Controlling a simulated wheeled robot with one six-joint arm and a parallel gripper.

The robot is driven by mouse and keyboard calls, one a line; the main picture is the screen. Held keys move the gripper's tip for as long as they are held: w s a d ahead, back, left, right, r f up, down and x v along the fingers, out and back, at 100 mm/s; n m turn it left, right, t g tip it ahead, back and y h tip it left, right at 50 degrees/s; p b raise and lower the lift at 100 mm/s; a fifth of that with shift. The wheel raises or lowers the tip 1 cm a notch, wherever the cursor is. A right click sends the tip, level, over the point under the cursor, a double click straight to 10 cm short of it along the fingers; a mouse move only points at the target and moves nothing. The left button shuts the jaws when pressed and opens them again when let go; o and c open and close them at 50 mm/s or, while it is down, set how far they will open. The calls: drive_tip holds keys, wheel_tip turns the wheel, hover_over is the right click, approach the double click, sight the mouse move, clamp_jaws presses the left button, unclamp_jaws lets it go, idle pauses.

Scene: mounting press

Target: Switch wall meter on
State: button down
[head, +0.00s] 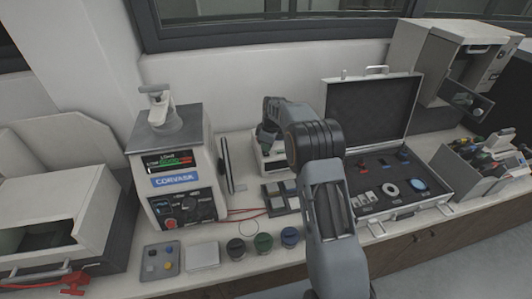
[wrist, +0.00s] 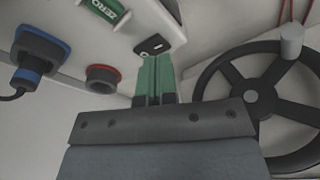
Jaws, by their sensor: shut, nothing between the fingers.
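In the wrist view a white meter housing (wrist: 130,25) with a green "ZERO" label (wrist: 104,10) fills the top left. A small black switch with a white mark (wrist: 152,46) sits near its lower right edge. My gripper (wrist: 155,62) has green fingertips pressed together, empty, just below this switch in the picture. I cannot tell whether they touch it. In the head view my gripper (head: 267,138) is at a small white device (head: 270,166) on the bench, which my arm partly hides. The switch cannot be made out there.
A red-ringed socket (wrist: 102,78) and a blue-collared plug (wrist: 40,55) are left of the fingers; a black handwheel (wrist: 262,95) is at right. On the bench, the Corvasa machine (head: 175,170) stands left and an open case (head: 375,130) right. Several jars (head: 263,243) line the front.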

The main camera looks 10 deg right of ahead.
sight(267, 154)
drive_tip(key=shift+f+b, duration=0.75)
drive_tip(key=shift+f, duration=0.4)
idle(0.4)
drive_tip(key=shift+r, duration=0.15)
drive_tip(key=shift+r+p, duration=2.2)
drive_tip(key=shift+r, duration=1.25)
